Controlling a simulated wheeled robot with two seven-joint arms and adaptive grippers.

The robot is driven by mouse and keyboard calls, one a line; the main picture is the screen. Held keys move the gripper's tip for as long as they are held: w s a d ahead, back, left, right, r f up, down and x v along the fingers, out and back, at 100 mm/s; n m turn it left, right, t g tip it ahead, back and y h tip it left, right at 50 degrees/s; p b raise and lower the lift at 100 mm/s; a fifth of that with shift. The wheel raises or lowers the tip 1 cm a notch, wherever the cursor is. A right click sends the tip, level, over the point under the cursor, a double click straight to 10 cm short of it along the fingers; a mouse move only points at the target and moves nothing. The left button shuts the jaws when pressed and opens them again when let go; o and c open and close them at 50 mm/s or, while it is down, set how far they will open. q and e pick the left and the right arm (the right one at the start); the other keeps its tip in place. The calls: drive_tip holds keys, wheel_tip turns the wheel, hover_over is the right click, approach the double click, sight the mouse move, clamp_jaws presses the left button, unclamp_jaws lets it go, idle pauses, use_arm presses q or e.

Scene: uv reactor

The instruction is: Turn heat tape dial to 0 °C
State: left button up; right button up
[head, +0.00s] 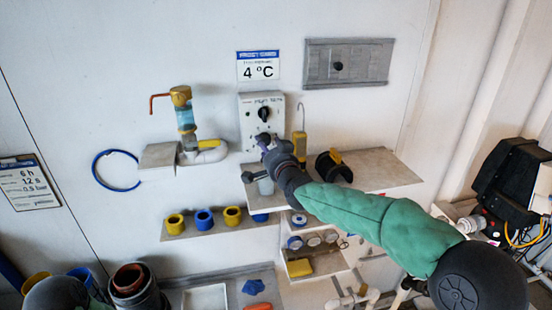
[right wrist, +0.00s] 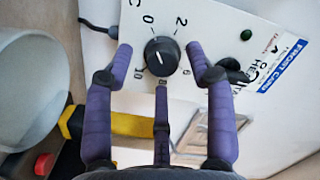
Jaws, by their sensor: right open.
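The heat tape dial (right wrist: 162,56) is a black round knob on a white control box (right wrist: 240,30). Numbers 0, 2, 6, 8 and 10 show around it, with a C beside the 0. A pale mark shows on the knob, but I cannot tell surely which number it faces. In the head view the box (head: 250,132) hangs on the wall with the dial (head: 264,114) on its front. My right gripper (head: 267,140) is open just below and before the dial. In the right wrist view its purple fingers stand either side of the dial, with a gap. My left gripper is not in view.
A sign reading 4 °C (head: 258,66) hangs above the box. A brass tap (head: 181,97) is to the left. A shelf (head: 385,172) runs below right.

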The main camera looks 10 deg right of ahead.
drive_tip(key=s+d, duration=0.1)
drive_tip(key=s, duration=0.9)
drive_tip(key=shift+s+d, duration=0.15)
drive_tip(key=shift+s, duration=0.25)
drive_tip(key=shift+r, duration=0.1)
